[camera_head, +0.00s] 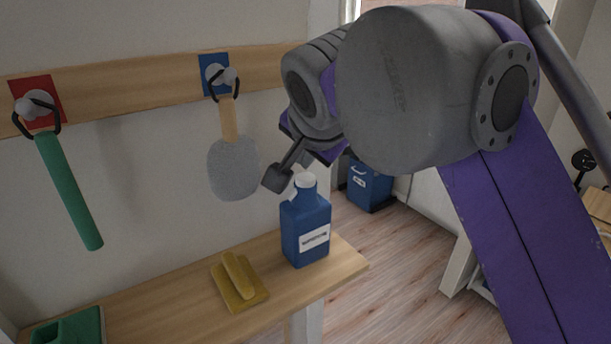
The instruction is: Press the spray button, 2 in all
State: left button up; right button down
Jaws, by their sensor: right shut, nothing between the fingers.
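A blue bottle (306,231) with a white cap (305,181) and a white label stands upright near the right end of the wooden shelf. The cap is the only part at its top that could be the spray button; its details are too small to tell. My right gripper (277,178) is shut and empty, its tip just above and left of the cap. I cannot tell whether it touches the cap. My right arm covers the upper right of the view. My left gripper is not in view.
The wooden shelf (185,290) also holds a yellow handled block (238,283) and a green object (72,328). On the wall rail (130,97) hang a green rod (68,190) and a grey paddle (233,168). A blue bin (369,187) stands on the floor behind.

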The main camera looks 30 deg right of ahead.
jog(key=shift+f, duration=0.1)
dwell(0.7)
jog(key=shift+f, duration=0.35)
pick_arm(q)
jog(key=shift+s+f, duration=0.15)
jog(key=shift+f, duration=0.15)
pick_arm(e)
jog(key=shift+f, duration=0.5)
dwell(0.3)
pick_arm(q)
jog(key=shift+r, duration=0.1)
pick_arm(e)
jog(key=shift+r, duration=0.6)
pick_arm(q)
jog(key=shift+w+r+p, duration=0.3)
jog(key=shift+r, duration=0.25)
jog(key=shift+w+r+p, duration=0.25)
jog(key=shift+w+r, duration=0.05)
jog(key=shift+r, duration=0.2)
pick_arm(e)
jog(key=shift+w+r, duration=0.1)
jog(key=shift+r, duration=0.2)
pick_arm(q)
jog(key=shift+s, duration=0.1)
pick_arm(e)
jog(key=shift+r, duration=0.1)
